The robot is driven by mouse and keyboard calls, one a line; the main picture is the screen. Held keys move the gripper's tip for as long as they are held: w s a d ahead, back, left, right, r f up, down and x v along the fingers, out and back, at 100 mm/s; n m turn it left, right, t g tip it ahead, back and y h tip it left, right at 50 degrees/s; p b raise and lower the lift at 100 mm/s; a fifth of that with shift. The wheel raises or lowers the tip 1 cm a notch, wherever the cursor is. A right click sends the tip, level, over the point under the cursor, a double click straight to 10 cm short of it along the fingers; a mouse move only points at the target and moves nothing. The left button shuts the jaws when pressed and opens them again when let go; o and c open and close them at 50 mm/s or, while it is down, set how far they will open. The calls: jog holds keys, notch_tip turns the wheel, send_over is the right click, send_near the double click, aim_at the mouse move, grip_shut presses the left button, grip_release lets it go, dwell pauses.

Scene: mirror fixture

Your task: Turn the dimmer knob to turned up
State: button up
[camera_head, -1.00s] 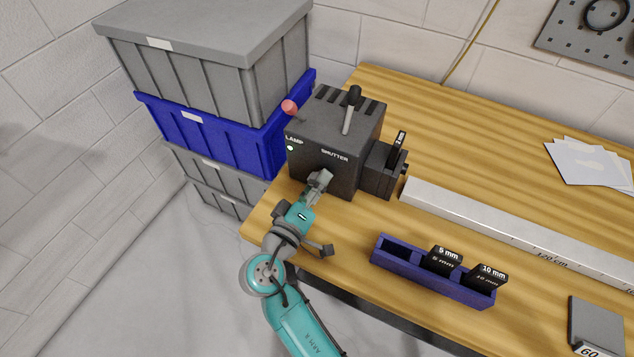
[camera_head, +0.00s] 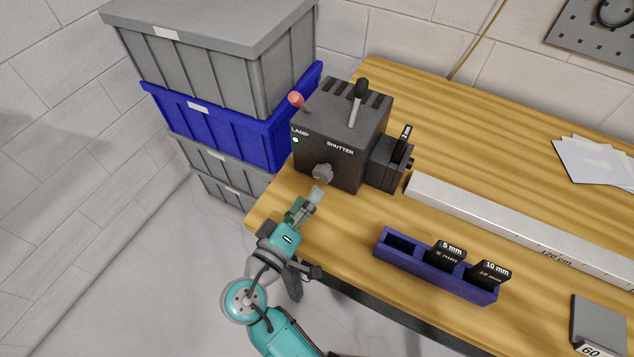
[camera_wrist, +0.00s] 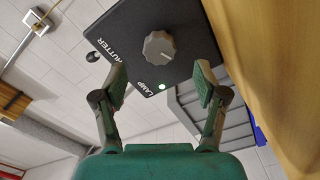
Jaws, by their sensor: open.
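The dimmer knob (camera_head: 323,173) is a grey, lobed knob on the front face of the black lamp housing (camera_head: 343,122). In the wrist view the knob (camera_wrist: 159,47) is in full sight with a pale mark on its face; its setting is not readable. A small lamp indicator (camera_wrist: 162,86) glows pale green beside the word LAMP. My gripper (camera_head: 316,194) is in front of and below the knob, apart from it. In the wrist view its fingers (camera_wrist: 160,76) are spread wide, with nothing between them, and the knob lies beyond the tips.
A shutter lever (camera_head: 356,103) and a red-tipped lever (camera_head: 297,100) rise from the housing. A blue slotted holder (camera_head: 425,273) with labelled plates and a long metal rail (camera_head: 510,220) lie to the right. Stacked crates (camera_head: 225,120) stand close on the left.

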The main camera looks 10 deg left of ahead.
aim_at(320, 177)
jog(key=shift+v, duration=2.55)
jog(key=n, duration=0.6)
jog(key=shift+w, duration=0.3)
jog(key=n, duration=0.3)
jog(key=shift+w+d+n, duration=0.1)
jog(key=shift+w+n, duration=0.05)
jog(key=shift+n, duration=0.25)
jog(key=n, duration=0.3)
jog(key=shift+w+r+n, duration=0.1)
jog(key=shift+w+n, duration=0.1)
jog(key=shift+n, duration=0.1)
jog(key=x, duration=1)
jog(key=shift+w+d, duration=0.15)
jog(key=shift+w, duration=0.2)
jog(key=c, duration=1.1)
